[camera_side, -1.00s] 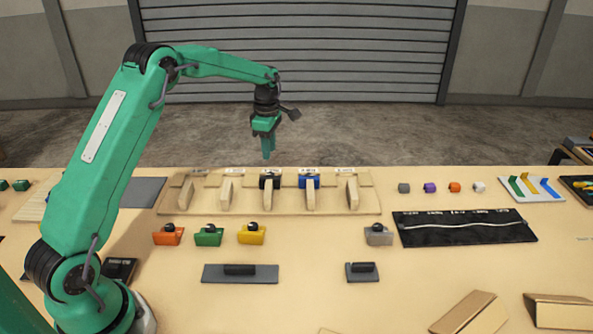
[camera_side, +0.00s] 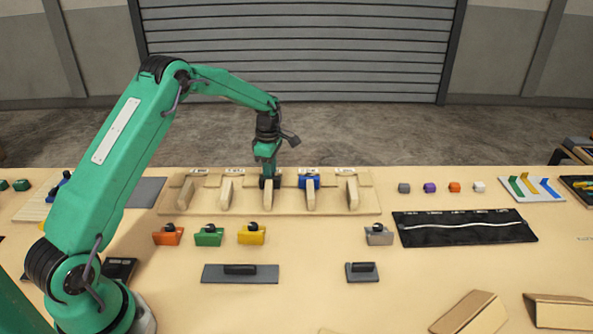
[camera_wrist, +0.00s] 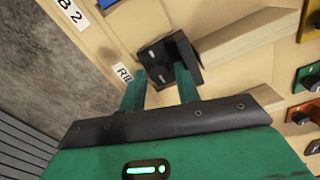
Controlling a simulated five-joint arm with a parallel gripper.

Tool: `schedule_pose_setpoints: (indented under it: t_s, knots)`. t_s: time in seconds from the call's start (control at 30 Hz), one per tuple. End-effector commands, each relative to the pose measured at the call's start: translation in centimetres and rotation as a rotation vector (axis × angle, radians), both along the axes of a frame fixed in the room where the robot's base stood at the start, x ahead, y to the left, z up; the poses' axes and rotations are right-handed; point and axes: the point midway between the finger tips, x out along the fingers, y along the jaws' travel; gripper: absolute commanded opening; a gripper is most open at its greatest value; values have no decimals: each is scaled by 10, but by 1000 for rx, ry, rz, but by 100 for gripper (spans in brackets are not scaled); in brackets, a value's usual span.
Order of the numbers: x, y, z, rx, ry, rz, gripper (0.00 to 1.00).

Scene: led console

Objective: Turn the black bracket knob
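The black bracket (camera_wrist: 187,52) sits in the middle slot of the wooden rack (camera_side: 331,207), with its dark knob (camera_wrist: 158,72) facing up. My gripper (camera_wrist: 160,82) is down at it, one green finger on each side of the knob in the wrist view. The fingers stand apart; I cannot make out firm contact with the knob. In the side view my gripper (camera_side: 267,172) points straight down and hides most of the black bracket.
A blue bracket (camera_side: 309,181) sits in the rack to the right. Orange (camera_side: 168,236), green (camera_side: 209,236), yellow (camera_side: 251,235) and grey (camera_side: 378,235) brackets stand in front of the rack. A black mat (camera_side: 464,228) lies to the right.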

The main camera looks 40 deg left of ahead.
Motion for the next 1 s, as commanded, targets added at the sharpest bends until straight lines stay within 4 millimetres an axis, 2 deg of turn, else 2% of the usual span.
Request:
schedule_pose_setpoints:
  t_s: [0.23, 0.4, 1.0]
  knots:
    - [0, 0, 0, 0, 0, 0, 32]
    - [0, 0, 0, 0, 0, 0, 0]
    - [0, 0, 0, 0, 0, -43, 0]
